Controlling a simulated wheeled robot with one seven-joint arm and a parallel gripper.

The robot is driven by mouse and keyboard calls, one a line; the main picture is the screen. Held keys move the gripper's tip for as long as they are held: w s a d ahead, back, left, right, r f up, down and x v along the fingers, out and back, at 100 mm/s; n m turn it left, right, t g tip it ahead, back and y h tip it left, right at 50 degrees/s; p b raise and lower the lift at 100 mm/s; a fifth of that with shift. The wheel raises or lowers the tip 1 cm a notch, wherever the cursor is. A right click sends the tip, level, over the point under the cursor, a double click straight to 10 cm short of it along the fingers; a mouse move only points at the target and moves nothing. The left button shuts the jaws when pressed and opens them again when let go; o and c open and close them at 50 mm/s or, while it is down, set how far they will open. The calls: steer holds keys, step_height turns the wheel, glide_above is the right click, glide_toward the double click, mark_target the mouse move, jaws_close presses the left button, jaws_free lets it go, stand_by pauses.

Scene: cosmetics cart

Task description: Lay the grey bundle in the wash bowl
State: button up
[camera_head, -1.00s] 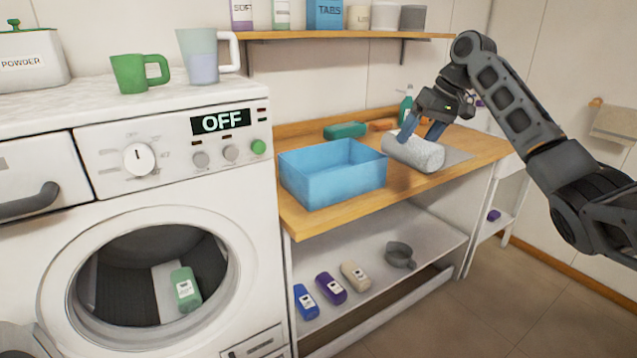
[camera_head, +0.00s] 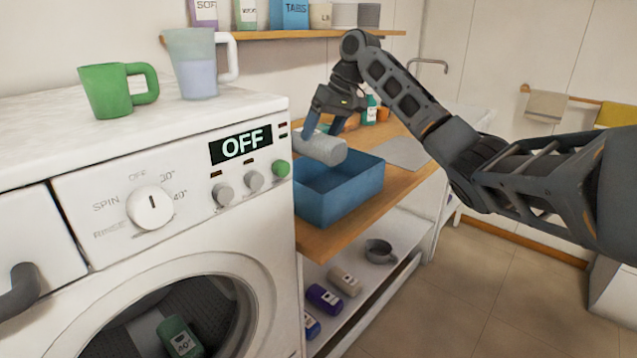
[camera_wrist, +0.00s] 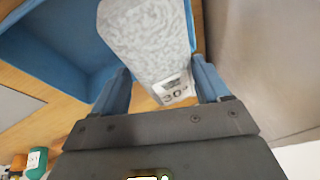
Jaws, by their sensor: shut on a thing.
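The grey bundle (camera_head: 325,151), a mottled light-grey roll, is held in my gripper (camera_head: 324,130). In the head view it overlaps the far left part of the blue wash bowl (camera_head: 350,192), which stands on the wooden counter. In the wrist view the bundle (camera_wrist: 150,40) lies between the two blue fingers of my gripper (camera_wrist: 160,88), with a small printed label at its near end. There the bowl (camera_wrist: 62,50) shows to the left of the bundle, with bare wood under its near end. The bundle appears raised; its exact height over the rim I cannot tell.
The washing machine (camera_head: 200,230) stands close on the left, with a green mug (camera_head: 110,92) and a jug (camera_head: 192,65) on top. A wall shelf (camera_head: 300,34) is above. A grey mat (camera_head: 402,152) lies on the counter right of the bowl. Bottles stand behind the arm.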

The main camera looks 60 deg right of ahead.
step_height(320, 180, down, 14)
steer(key=shift+r+p, duration=0.2)
steer(key=shift+p, duration=0.5)
steer(key=o, duration=1.2)
steer(key=b+v, duration=0.1)
steer(key=v, duration=1.1)
steer(key=shift+b, duration=0.3)
